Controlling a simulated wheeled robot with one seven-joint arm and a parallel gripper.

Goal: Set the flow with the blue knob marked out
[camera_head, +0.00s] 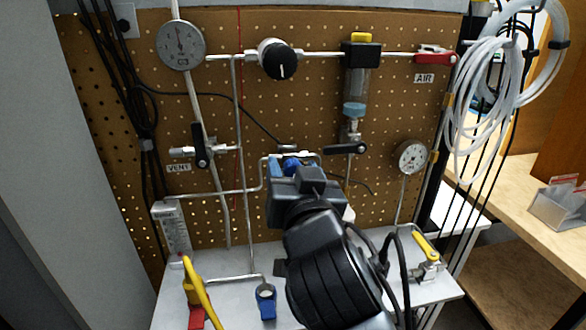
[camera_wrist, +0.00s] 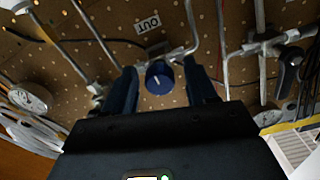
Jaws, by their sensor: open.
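The blue knob (camera_wrist: 159,77) has a white pointer line and sits on the pipework at the pegboard, in the middle of the wrist view. A tag reading OUT (camera_wrist: 148,25) is fixed beside it and appears upside down in that view. My gripper (camera_wrist: 161,84) is open, with one finger on each side of the knob and a visible gap on both sides. In the head view my gripper (camera_head: 290,168) reaches to the pegboard at the centre and mostly hides the knob.
A black knob (camera_head: 277,60) and a filter bowl (camera_head: 357,85) are above. Black-handled valves (camera_head: 202,148) (camera_head: 345,148) flank my gripper. A white scaled block (camera_head: 174,230), yellow-handled valves (camera_head: 427,247) and a blue fitting (camera_head: 265,300) stand lower. Coiled tubing (camera_head: 490,90) hangs right.

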